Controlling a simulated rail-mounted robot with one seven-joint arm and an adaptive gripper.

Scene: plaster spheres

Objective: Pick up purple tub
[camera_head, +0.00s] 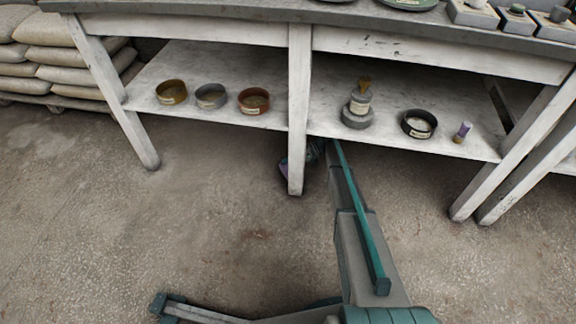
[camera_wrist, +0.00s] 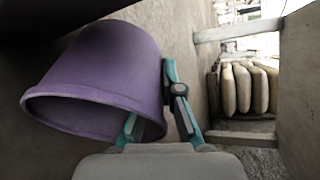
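The purple tub (camera_wrist: 105,70) fills the left half of the wrist view, with its rim and dark opening toward the bottom of the picture. In the head view only a small purple part (camera_head: 284,167) shows beside the table's middle leg, under the lower shelf. My gripper (camera_wrist: 155,105) straddles the tub's wall near the rim. One teal finger reaches into the opening, and the other lies along the outside with its dark pad against the wall. It looks shut on the wall. In the head view the gripper is mostly hidden behind the shelf edge and leg.
The white table's middle leg (camera_head: 298,120) stands close by my gripper, and the lower shelf (camera_head: 220,65) is just above. The shelf holds several small bowls, a stacked grey pot and a small purple-topped item (camera_head: 463,131). Sacks (camera_head: 60,55) are piled at left. The front floor is open.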

